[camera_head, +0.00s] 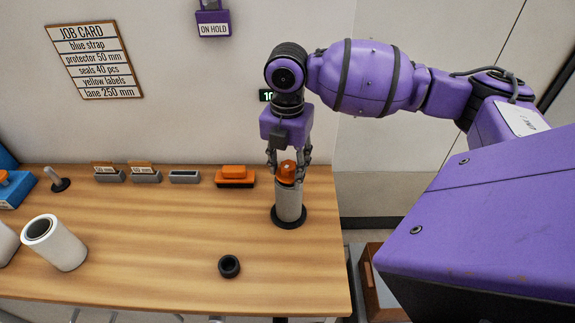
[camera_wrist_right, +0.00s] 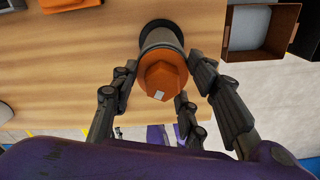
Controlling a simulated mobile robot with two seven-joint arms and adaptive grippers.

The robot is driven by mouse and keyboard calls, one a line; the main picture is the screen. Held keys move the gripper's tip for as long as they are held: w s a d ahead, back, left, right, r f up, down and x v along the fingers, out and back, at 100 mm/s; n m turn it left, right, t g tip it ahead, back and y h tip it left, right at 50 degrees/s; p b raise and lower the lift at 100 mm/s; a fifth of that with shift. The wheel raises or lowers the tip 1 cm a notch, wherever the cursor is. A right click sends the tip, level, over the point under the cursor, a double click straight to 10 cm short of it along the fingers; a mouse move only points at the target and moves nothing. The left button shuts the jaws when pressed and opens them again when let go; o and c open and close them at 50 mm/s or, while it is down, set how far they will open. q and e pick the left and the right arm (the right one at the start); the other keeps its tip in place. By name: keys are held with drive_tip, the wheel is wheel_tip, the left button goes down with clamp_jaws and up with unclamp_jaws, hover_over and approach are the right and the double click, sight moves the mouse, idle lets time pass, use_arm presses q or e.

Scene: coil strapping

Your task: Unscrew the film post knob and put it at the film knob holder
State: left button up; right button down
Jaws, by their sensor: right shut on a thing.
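The orange film post knob (camera_head: 287,172) sits on top of the upright pale film post (camera_head: 289,204), which stands on a dark round base at the right end of the table. The knob also shows in the right wrist view (camera_wrist_right: 160,80), with a small pale square mark on it. My right gripper (camera_head: 288,163) points down from above, with its fingers around the knob and shut on it. A small black ring (camera_head: 229,267) lies near the table front; I cannot tell whether it is the film knob holder. My left gripper is out of view.
The wooden table (camera_head: 165,250) has clear room in its middle. Several small grey holders (camera_head: 184,177) and an orange-and-black block (camera_head: 235,176) line the back. A brown bin (camera_head: 378,285) is beyond the right edge.

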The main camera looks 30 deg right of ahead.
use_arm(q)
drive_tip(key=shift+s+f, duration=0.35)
use_arm(e)
drive_tip(key=n, duration=0.5)
drive_tip(key=shift+a+n, duration=0.15)
drive_tip(key=shift+n, duration=0.15)
drive_tip(key=n, duration=0.3)
drive_tip(key=shift+s+f+b, duration=0.1)
drive_tip(key=shift+b, duration=0.2)
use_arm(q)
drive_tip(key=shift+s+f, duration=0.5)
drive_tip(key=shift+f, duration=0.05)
use_arm(e)
drive_tip(key=n, duration=0.5)
drive_tip(key=shift+s, duration=0.1)
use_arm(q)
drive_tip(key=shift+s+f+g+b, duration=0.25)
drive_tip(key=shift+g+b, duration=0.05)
use_arm(e)
drive_tip(key=n, duration=0.4)
